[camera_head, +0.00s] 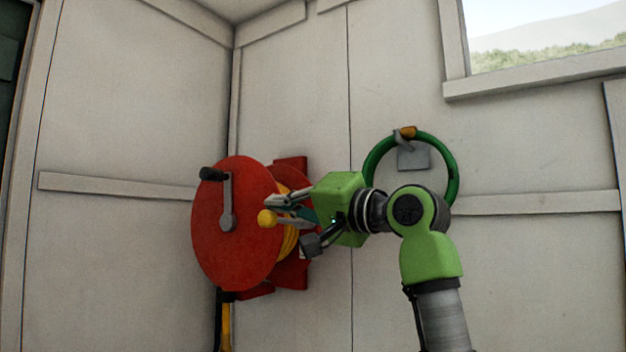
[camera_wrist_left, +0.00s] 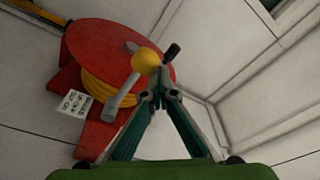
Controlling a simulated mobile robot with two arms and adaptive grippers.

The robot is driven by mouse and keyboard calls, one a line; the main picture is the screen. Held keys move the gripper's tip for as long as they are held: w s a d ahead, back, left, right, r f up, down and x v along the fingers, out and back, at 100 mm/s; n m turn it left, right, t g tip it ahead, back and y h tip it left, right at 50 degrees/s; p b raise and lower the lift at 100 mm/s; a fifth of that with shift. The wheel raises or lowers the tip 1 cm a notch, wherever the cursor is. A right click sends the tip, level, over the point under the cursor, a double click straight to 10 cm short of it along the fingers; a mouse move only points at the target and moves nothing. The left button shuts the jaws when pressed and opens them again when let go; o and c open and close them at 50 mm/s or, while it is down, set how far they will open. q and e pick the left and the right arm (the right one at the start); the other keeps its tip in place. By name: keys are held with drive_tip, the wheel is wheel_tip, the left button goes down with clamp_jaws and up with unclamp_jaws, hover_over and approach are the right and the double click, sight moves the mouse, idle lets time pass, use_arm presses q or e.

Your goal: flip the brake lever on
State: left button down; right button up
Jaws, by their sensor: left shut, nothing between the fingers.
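The brake lever shows in the head view as a yellow ball knob (camera_head: 267,217) on a short grey arm, beside a red hose reel (camera_head: 222,235). In the left wrist view, the yellow knob (camera_wrist_left: 146,61) tops the grey lever arm (camera_wrist_left: 121,108), which slants up and to the right. My left gripper (camera_head: 274,201) is shut and empty, its fingertips close to the knob. In the left wrist view its fingertips (camera_wrist_left: 160,93) meet just below and right of the knob; I cannot tell whether they touch the lever. My right gripper is not in view.
The reel carries yellow hose (camera_wrist_left: 96,88) and a crank with a black handle (camera_head: 212,174). A white label (camera_wrist_left: 73,103) is beside it. A coiled green hose (camera_head: 451,171) hangs on the wall to the right. Panelled walls form a corner behind the reel.

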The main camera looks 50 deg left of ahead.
use_arm(q)
drive_tip(key=shift+f, duration=0.5)
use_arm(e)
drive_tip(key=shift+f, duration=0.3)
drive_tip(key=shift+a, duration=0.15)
use_arm(q)
drive_tip(key=r+v, duration=0.1)
drive_tip(key=v, duration=1.1)
drive_tip(key=shift+f, duration=0.25)
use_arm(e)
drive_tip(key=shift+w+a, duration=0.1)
use_arm(q)
drive_tip(key=shift+d, duration=0.1)
